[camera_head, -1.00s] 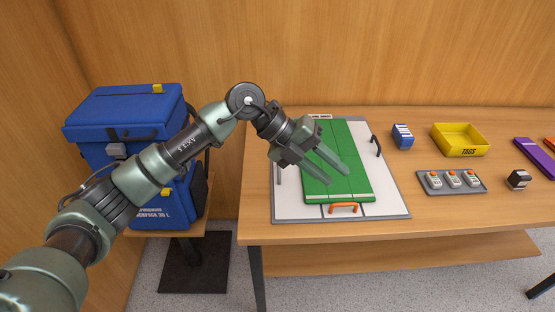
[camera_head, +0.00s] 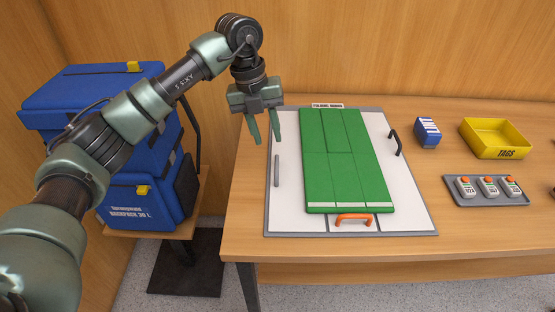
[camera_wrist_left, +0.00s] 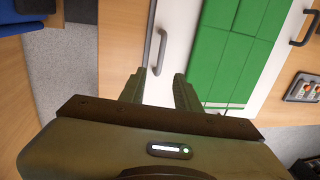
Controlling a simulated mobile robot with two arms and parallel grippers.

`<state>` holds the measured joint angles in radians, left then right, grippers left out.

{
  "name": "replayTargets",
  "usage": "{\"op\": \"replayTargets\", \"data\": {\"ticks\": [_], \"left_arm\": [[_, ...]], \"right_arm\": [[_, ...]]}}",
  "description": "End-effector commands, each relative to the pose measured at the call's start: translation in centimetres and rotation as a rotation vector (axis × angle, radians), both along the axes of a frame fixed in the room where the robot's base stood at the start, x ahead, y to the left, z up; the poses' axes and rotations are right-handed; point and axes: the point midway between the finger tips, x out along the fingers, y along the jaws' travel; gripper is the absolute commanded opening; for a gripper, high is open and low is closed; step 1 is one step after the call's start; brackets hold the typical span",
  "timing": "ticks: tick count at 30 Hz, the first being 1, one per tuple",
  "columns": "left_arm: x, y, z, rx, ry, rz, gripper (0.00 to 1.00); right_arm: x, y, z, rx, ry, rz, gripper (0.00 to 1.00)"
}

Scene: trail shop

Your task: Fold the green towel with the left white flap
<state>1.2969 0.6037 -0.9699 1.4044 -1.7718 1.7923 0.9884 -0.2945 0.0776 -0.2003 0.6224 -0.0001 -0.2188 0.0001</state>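The green towel (camera_head: 340,160) lies flat on a white folding board with a grey rim (camera_head: 400,236). The left white flap (camera_head: 288,190) lies flat, with a grey bar handle (camera_head: 277,171) near its left edge. My left gripper (camera_head: 265,140) is open and empty, fingers pointing down, above the board's upper left edge, left of the towel. In the left wrist view, the parted fingers (camera_wrist_left: 165,88) are near the flap's handle (camera_wrist_left: 161,52), which is not between them as far as I can tell. The towel (camera_wrist_left: 232,45) shows to the right. My right gripper is out of view.
The board has a black handle (camera_head: 395,142) at right and an orange handle (camera_head: 354,219) at front. A blue box (camera_head: 427,133), a yellow tags bin (camera_head: 496,138) and a grey tray (camera_head: 487,199) stand to the right. A blue bag (camera_head: 140,200) is at left.

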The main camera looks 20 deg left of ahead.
Motion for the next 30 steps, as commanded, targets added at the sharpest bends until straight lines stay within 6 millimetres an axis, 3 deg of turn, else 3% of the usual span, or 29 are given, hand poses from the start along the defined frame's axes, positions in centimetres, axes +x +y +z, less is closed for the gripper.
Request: {"op": "replayTargets", "data": {"ticks": [4, 18, 30], "left_arm": [[0.0, 0.0, -1.5, 0.001, 0.001, 0.001, 0.32], [0.4, -1.3, -7.7, 0.000, 0.003, -0.001, 0.32], [0.4, -1.5, -8.7, 0.000, 0.000, 0.000, 0.32]], "right_arm": [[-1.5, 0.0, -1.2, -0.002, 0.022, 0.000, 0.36], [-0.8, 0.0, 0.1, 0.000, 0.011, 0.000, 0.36], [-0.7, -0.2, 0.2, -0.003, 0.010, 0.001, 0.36]]}}
